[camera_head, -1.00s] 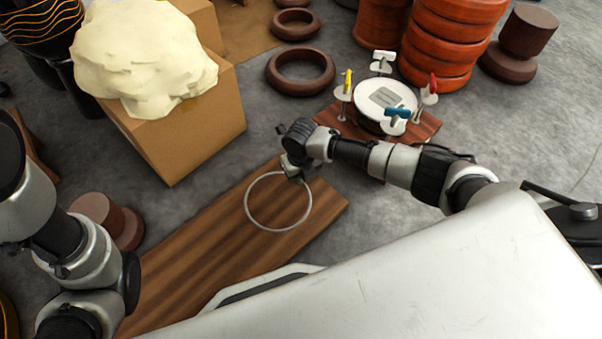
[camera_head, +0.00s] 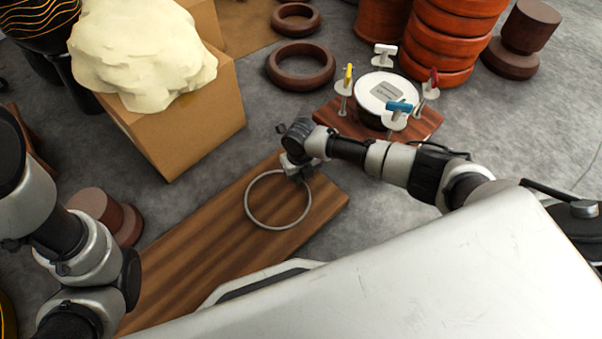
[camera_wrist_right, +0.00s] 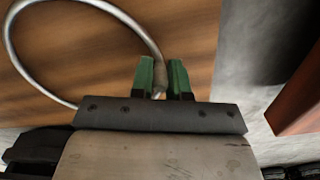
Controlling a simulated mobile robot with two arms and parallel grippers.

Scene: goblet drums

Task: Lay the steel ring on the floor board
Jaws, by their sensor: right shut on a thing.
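The steel ring (camera_head: 250,206) is a thin grey hoop over the right part of the brown wooden floor board (camera_head: 190,262). My right gripper (camera_head: 298,176) is at the ring's upper right edge. In the right wrist view, the green fingertips of my right gripper (camera_wrist_right: 166,78) are shut on the ring (camera_wrist_right: 12,42), with the floor board (camera_wrist_right: 90,62) below it. I cannot tell whether the ring touches the board. My left arm shows at the left of the head view, but its gripper is out of view.
A cardboard box (camera_head: 190,135) with a cream lump (camera_head: 140,55) stands behind the board. A clamped drum head (camera_head: 386,90) sits on a small wooden base at the right. Brown rings (camera_head: 300,82) and stacked orange drums (camera_head: 440,45) are farther back. Brown cylinders (camera_head: 95,205) stand left of the board.

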